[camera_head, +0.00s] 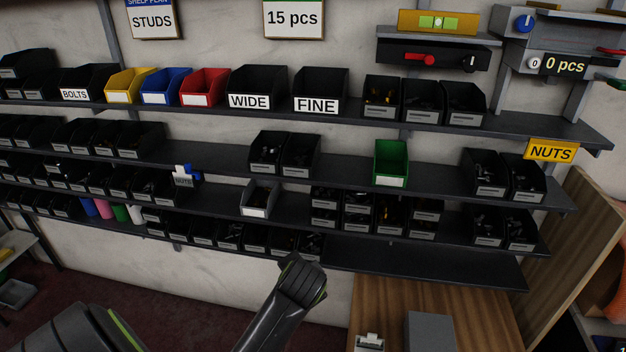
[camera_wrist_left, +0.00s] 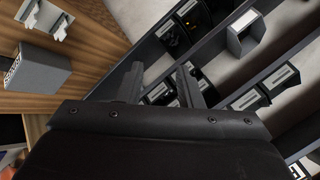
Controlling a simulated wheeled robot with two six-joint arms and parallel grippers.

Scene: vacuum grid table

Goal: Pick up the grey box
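A grey open-front bin (camera_head: 257,207) with a pale label stands on the third shelf, in the middle. It also shows in the left wrist view (camera_wrist_left: 241,45), at the upper right. A plain grey block-like box (camera_head: 430,333) rests on the wooden surface at the bottom right. It also shows in the left wrist view (camera_wrist_left: 40,77), with dark lettering on one end. I cannot tell which of these the task means. My left gripper (camera_wrist_left: 160,84) is open and empty, apart from both. Its fingers are hidden in the head view. My right gripper is not in view.
The shelf rack holds several black bins, a green bin (camera_head: 390,163), a blue bin (camera_head: 166,88) and a red bin (camera_head: 204,88). A small pale fixture (camera_head: 369,342) stands beside the box on the wooden surface (camera_head: 385,300). The lowest shelf (camera_head: 420,266) is bare at right.

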